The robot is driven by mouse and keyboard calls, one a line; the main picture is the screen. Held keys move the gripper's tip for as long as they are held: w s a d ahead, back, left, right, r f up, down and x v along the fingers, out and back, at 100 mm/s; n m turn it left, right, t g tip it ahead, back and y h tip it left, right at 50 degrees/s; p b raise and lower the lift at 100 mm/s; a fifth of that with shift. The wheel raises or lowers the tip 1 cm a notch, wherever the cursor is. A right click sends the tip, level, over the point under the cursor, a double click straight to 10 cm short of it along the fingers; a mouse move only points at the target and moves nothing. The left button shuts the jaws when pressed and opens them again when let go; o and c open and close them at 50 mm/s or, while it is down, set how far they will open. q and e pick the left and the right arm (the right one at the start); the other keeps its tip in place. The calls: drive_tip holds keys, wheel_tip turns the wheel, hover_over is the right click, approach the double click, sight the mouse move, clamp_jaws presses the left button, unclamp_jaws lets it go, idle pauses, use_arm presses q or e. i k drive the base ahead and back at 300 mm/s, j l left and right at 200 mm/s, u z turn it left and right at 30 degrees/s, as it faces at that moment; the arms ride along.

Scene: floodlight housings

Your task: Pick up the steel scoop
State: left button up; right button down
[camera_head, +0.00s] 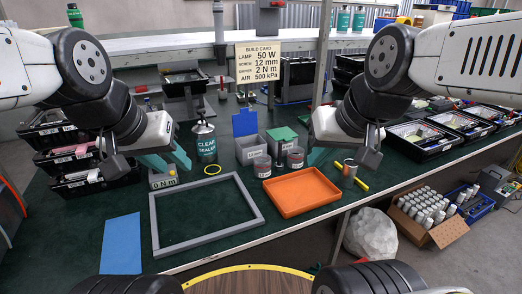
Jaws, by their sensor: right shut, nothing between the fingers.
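I cannot pick out a steel scoop with certainty. A small grey metal cup-like thing (350,169) stands on the green bench to the right of the orange tray, against a yellow rod; it could be the scoop, but its shape is too small to tell. My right gripper (316,158) is shut and empty, above the bench behind the orange tray, left of the metal thing and apart from it. My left gripper (174,162) has its teal fingers apart and appears empty, above a small display box and left of the clear sealer bottle.
A grey frame (207,246), blue sheet (122,244) and orange tray (301,192) lie toward the front edge. The sealer bottle (205,145), lidded grey bins (250,149) and small jars (262,167) stand behind. Black part bins flank both sides. Bench inside the frame is bare.

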sight(278, 165)
drive_tip(key=i+l, duration=0.1)
drive_tip(key=l, duration=0.35)
drive_tip(key=i+l, duration=0.15)
drive_tip(key=l, duration=0.3)
drive_tip(key=i+l+z, duration=0.1)
drive_tip(key=l, duration=0.3)
